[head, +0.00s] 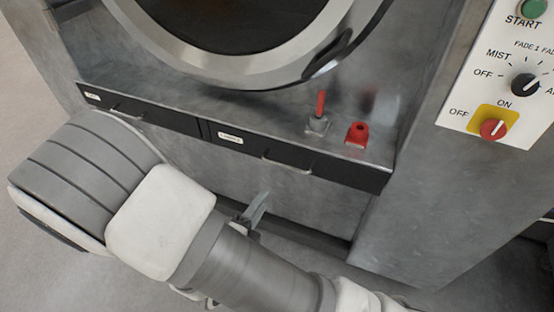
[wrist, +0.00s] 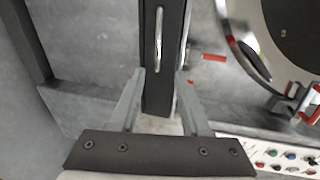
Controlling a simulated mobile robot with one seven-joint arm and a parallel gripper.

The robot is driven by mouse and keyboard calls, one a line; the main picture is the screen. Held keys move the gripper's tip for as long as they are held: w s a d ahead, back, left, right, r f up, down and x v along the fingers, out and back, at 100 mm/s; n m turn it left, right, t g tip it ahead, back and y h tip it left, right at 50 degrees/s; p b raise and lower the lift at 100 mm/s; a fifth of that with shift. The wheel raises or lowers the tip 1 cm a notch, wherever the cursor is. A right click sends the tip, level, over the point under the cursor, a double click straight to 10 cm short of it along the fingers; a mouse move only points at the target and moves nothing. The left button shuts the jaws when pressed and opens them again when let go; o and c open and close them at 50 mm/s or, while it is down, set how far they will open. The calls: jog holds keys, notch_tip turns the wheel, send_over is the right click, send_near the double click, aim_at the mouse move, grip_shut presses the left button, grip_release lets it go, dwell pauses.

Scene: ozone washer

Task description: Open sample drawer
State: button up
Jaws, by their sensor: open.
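Two black drawer fronts sit side by side below the round door, both flush with the machine. The right drawer (head: 340,172) has a small white label (head: 230,138), too small to read, and a silver bar handle (head: 286,165). The left drawer (head: 150,116) has a similar label and handle (head: 127,113). I cannot read which one is the sample drawer. My gripper (head: 258,208) is open and empty, below and in front of the right drawer. In the wrist view, the gripper (wrist: 160,72) has its fingertips on either side of the drawer strip, with the handle (wrist: 158,38) just beyond them, apart from it.
A red-handled lever (head: 320,105) and a red fitting (head: 357,133) stand on the ledge above the right drawer. The round door (head: 250,70) is above. A control panel (head: 500,80) is at right. Bare floor (head: 30,140) lies at left.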

aim_at(283, 166)
jog(key=shift+n, duration=0.3)
jog(key=b+x, duration=0.1)
jog(key=x, duration=1)
jog(key=b+x, duration=0.1)
jog(key=x, duration=0.5)
jog(key=shift+w+a+f+b, duration=0.2)
jog(key=shift+a+f+b, duration=0.05)
jog(key=shift+a+b, duration=0.1)
grip_shut()
dwell(0.3)
